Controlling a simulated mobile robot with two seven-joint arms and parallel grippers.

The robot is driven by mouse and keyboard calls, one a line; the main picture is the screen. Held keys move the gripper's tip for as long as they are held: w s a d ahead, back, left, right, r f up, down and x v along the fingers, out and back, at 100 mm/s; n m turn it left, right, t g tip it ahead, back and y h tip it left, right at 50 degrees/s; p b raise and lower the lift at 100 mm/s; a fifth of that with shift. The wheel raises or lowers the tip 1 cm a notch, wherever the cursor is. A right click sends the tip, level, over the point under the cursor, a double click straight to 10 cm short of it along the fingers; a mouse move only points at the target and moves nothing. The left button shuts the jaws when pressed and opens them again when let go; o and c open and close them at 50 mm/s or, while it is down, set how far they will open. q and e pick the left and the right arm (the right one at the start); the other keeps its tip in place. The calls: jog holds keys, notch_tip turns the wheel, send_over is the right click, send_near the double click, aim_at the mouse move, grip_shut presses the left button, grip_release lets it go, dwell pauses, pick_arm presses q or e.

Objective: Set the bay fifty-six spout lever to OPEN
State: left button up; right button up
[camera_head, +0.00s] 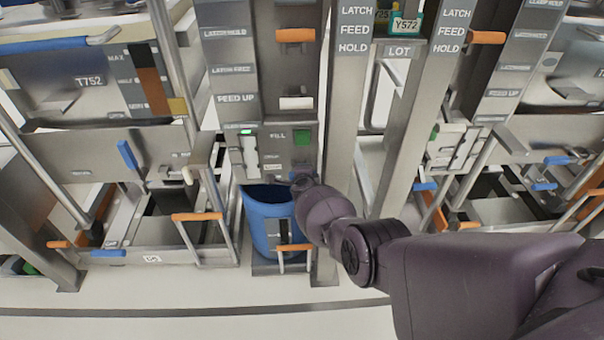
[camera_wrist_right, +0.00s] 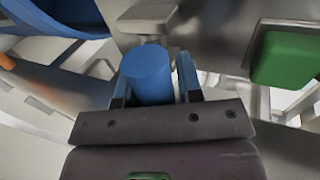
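In the head view my right arm reaches in from the right, and its gripper (camera_head: 300,178) is at the lower edge of the middle panel marked FILL (camera_head: 277,150), above a blue bin (camera_head: 262,222). In the right wrist view a blue cylindrical handle (camera_wrist_right: 148,72) stands between the two blue fingers of my right gripper (camera_wrist_right: 155,85). The fingers are close beside it; I cannot tell whether they press on it. The handle is hidden behind the gripper in the head view. No readable fifty-six or OPEN label shows. My left gripper is not in view.
A green block (camera_head: 303,137) sits on the panel above the gripper and shows at the right in the wrist view (camera_wrist_right: 287,60). An orange bar (camera_head: 295,248) crosses the bin's front. Metal posts and neighbouring bays with blue and orange handles stand on both sides.

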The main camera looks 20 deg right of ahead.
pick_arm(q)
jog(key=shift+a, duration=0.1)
pick_arm(e)
jog(key=o, duration=0.3)
jog(key=shift+s+a+r+p, duration=0.15)
jog(key=shift+s+r+p, duration=0.15)
jog(key=shift+r+p, duration=0.2)
pick_arm(q)
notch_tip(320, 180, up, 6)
jog(key=p, duration=0.7)
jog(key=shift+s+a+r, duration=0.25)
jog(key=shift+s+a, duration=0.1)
pick_arm(e)
jog(key=v, duration=0.9)
jog(key=shift+s+a+f, duration=0.1)
jog(key=shift+s, duration=0.4)
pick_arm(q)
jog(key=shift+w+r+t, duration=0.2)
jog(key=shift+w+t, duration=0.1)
